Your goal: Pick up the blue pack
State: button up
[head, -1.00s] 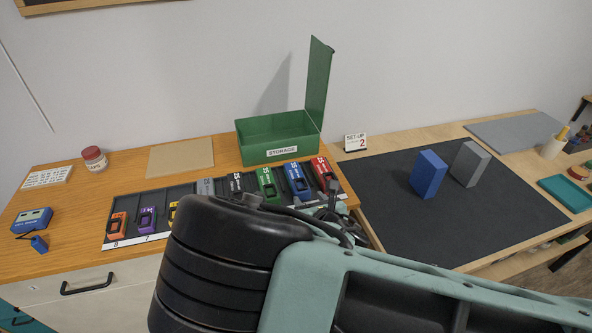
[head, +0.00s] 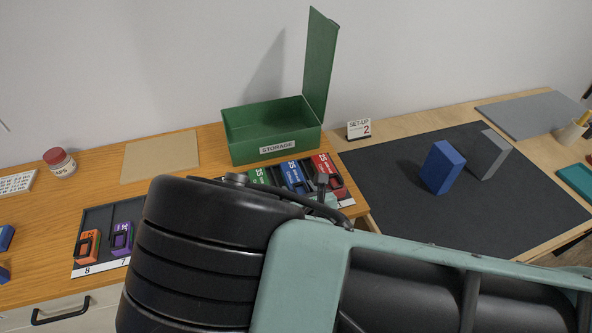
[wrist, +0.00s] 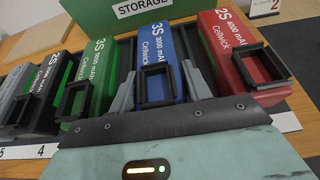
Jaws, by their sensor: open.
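The blue pack (head: 292,176) stands in the slotted rack between the green pack (head: 260,177) and the red pack (head: 327,171). In the wrist view the blue pack (wrist: 155,48) shows white "Cellwick" lettering and a black loop-shaped handle at its near end. My gripper (wrist: 160,62) is open, with one grey finger along each side of the blue pack. I cannot tell whether the fingers touch it. The wrist view also shows the green pack (wrist: 98,75) just left and the red pack (wrist: 232,48) just right.
The open green storage box (head: 270,135) stands right behind the rack. An orange pack (head: 87,246) and a purple pack (head: 122,238) sit at the rack's left end. A blue block (head: 442,168) and a grey block (head: 489,155) stand on the dark mat (head: 400,205).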

jog(key=shift+w+f, duration=0.1)
jog(key=shift+w, duration=0.1)
jog(key=c, duration=0.8)
jog(key=shift+c, duration=0.2)
jog(key=shift+r, duration=0.2)
